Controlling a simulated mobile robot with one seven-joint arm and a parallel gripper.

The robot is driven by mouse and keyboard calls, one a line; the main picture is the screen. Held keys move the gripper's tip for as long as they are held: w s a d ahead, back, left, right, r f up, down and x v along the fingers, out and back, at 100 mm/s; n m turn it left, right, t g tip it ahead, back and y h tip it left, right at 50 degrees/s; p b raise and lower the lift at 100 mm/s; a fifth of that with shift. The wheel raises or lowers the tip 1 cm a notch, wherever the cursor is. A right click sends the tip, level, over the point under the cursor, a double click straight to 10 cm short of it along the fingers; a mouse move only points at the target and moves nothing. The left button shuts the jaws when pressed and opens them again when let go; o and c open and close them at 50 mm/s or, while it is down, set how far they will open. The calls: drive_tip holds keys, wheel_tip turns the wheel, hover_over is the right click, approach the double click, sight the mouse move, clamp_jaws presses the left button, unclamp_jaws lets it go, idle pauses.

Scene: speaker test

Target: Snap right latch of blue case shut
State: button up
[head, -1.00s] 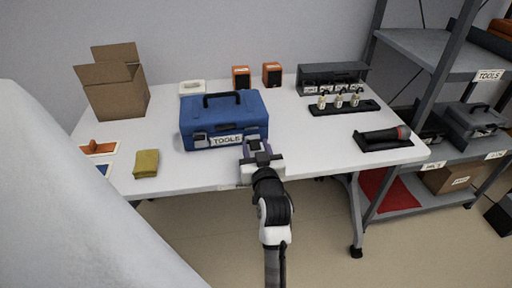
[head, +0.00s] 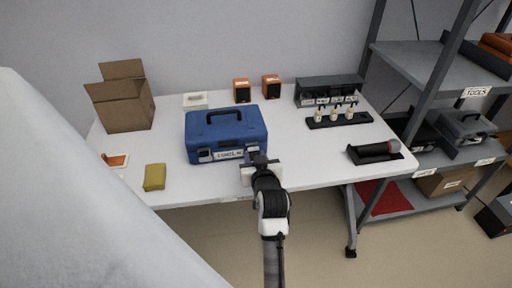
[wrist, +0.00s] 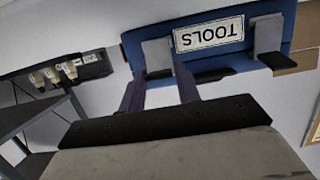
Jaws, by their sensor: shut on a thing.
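The blue case (head: 235,130) stands closed on the table, its black handle folded on top and its TOOLS label (head: 229,154) on the front. Its left latch (head: 205,155) is a grey plate left of the label. My gripper (head: 253,160) is at the front right of the case and covers most of the right latch in the head view. In the upside-down wrist view, the grey right latch (wrist: 156,55) is between my two finger ends (wrist: 160,76), and my gripper is shut on it. Whether the latch is snapped down I cannot tell.
Two orange speakers (head: 242,91) stand behind the case. The table (head: 310,160) is clear right of my gripper.

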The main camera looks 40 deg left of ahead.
sight(254, 153)
drive_tip(key=p, duration=0.2)
drive_tip(key=r+g+h+p, duration=0.1)
drive_tip(key=p, duration=0.1)
drive_tip(key=r+h+p, duration=0.1)
drive_tip(key=p, duration=0.2)
drive_tip(key=shift+w+a+r+g, duration=0.2)
drive_tip(key=shift+w+a+g, duration=0.15)
drive_tip(key=shift+a+g, duration=0.05)
drive_tip(key=p, duration=0.1)
drive_tip(key=h+p, duration=0.1)
drive_tip(key=p, duration=0.1)
drive_tip(key=shift+w+a+r+g, duration=0.1)
drive_tip(key=shift+w+a+g, duration=0.2)
drive_tip(key=shift+g, duration=0.1)
drive_tip(key=shift+w+a+g+h+p, duration=0.1)
drive_tip(key=shift+a+g+h+p, duration=0.1)
drive_tip(key=shift+g+h+p, duration=0.45)
drive_tip(key=o, duration=0.9)
drive_tip(key=shift+a, duration=0.1)
drive_tip(key=shift+c, duration=0.2)
